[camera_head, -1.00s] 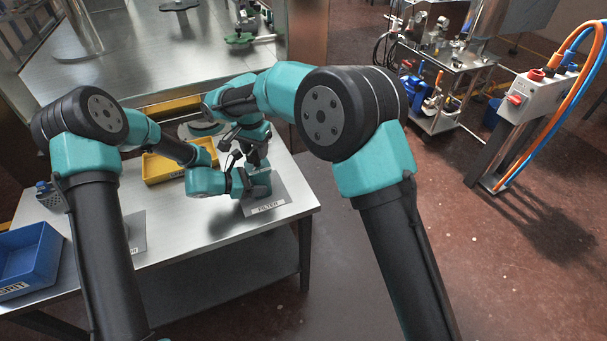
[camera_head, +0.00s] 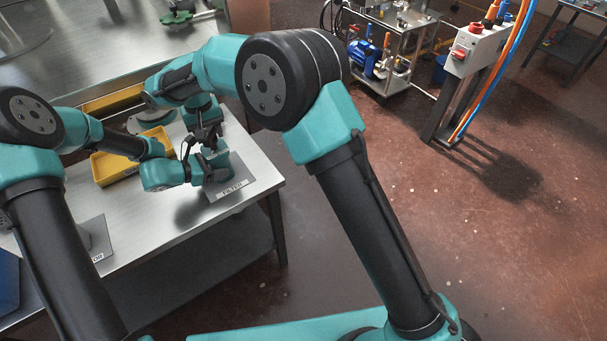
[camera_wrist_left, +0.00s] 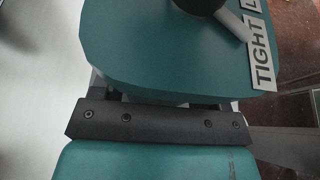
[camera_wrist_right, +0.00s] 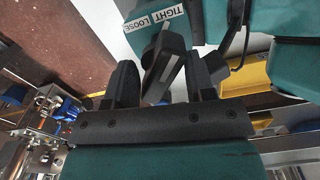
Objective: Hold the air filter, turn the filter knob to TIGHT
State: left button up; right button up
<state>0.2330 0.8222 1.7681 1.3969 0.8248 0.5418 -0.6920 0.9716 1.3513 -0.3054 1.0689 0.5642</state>
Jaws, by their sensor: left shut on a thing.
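The air filter (camera_head: 219,168) is a teal block at the FILTER mat (camera_head: 232,188) on the table. Its top fills the upper left wrist view (camera_wrist_left: 150,60). It has a black knob with a grey lever (camera_wrist_left: 232,22), which points at the upper end of the white TIGHT label (camera_wrist_left: 263,50). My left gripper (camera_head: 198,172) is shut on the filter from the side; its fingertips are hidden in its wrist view. My right gripper (camera_head: 208,143) is above the filter. In the right wrist view its open fingers stand either side of the dark knob lever (camera_wrist_right: 163,72), with a visible gap on the left.
A yellow bin (camera_head: 108,170) stands behind my left forearm. A second grey mat (camera_head: 97,238) and a blue bin (camera_head: 8,280) are at the left. The table's right edge is close to the FILTER mat. A trolley (camera_head: 395,45) stands farther back.

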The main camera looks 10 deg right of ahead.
aim_at(208, 131)
jog(key=n, duration=0.5)
jog(key=shift+n, duration=0.3)
jog(key=n, duration=0.4)
jog(key=shift+n, duration=0.3)
notch_tip(208, 131, up, 12)
jog(key=w+d+f+m+y, duration=0.2)
jog(key=w+d+f+m, duration=0.15)
jog(key=d+f, duration=1.25)
jog(key=s+d+f+m, duration=0.1)
jog(key=s+d+f, duration=0.2)
jog(key=d+f, duration=0.2)
jog(key=s+d+f+m+y, duration=0.1)
jog(key=d+f, duration=0.4)
jog(key=f, duration=0.6)
jog(key=shift+s+m, duration=0.75)
jog(key=shift+s, duration=0.45)
jog(key=shift+d+f, duration=0.1)
jog(key=shift+c, duration=0.2)
